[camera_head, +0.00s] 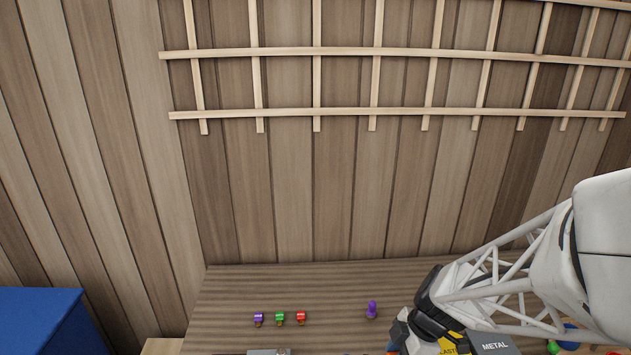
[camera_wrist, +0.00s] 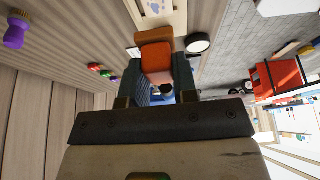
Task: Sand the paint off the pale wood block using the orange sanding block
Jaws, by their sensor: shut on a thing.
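In the wrist view, my gripper (camera_wrist: 156,72) is shut on the orange sanding block (camera_wrist: 156,38). The block sits between the two dark fingertips, with its orange-brown faces turned to the camera. Beyond it, at the top edge of the wrist view, is a pale wood block (camera_wrist: 178,20) with faint coloured marks on its face; it is cut off by the frame. I cannot tell whether the two blocks touch. In the head view, my gripper is at the bottom edge, mostly cut off, and neither block shows clearly.
Small purple, green (camera_head: 280,317) and red clamps stand on the bench (camera_head: 230,295), with a purple piece (camera_head: 371,310) to their right. Bins labelled METAL (camera_head: 495,346) and another label sit at the bottom. The wrist view shows a round black-rimmed thing (camera_wrist: 198,43) and a red box (camera_wrist: 275,77).

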